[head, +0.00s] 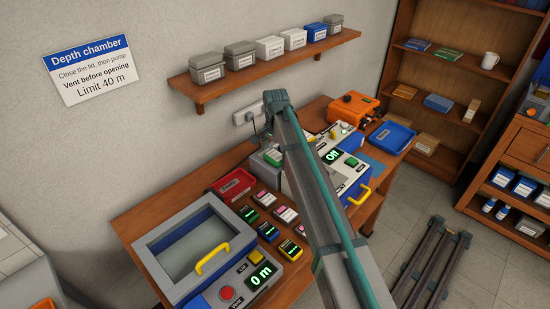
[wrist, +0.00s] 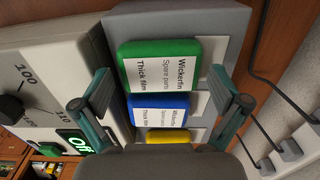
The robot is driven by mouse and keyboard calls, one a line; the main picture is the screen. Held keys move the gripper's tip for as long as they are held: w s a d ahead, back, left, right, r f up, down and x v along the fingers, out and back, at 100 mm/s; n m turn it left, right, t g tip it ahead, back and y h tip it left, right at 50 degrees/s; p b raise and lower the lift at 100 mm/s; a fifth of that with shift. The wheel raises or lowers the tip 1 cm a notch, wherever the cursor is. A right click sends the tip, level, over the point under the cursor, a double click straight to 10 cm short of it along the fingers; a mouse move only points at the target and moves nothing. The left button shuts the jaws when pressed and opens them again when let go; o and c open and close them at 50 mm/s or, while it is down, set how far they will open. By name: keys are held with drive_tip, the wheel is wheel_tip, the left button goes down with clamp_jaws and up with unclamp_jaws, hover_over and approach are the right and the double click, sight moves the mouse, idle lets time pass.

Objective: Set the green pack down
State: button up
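The left fingertip looks just apart from the green pack; at the right I cannot tell if there is contact. In the head view my arm hides the gripper; a small green patch (head: 272,156) beside the arm may be the pack.
A cream test unit (wrist: 50,65) with a dial and "Off" display stands left of the holder. Cables hang at the right. The bench also carries a red tray (head: 232,184), several small gauges (head: 268,231), a lidded chamber (head: 170,262), a blue tray (head: 391,137) and an orange case (head: 353,107).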

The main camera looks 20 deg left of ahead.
drive_tip(key=c, duration=0.8)
drive_tip(key=shift+c, duration=0.2)
drive_tip(key=shift+r, duration=0.1)
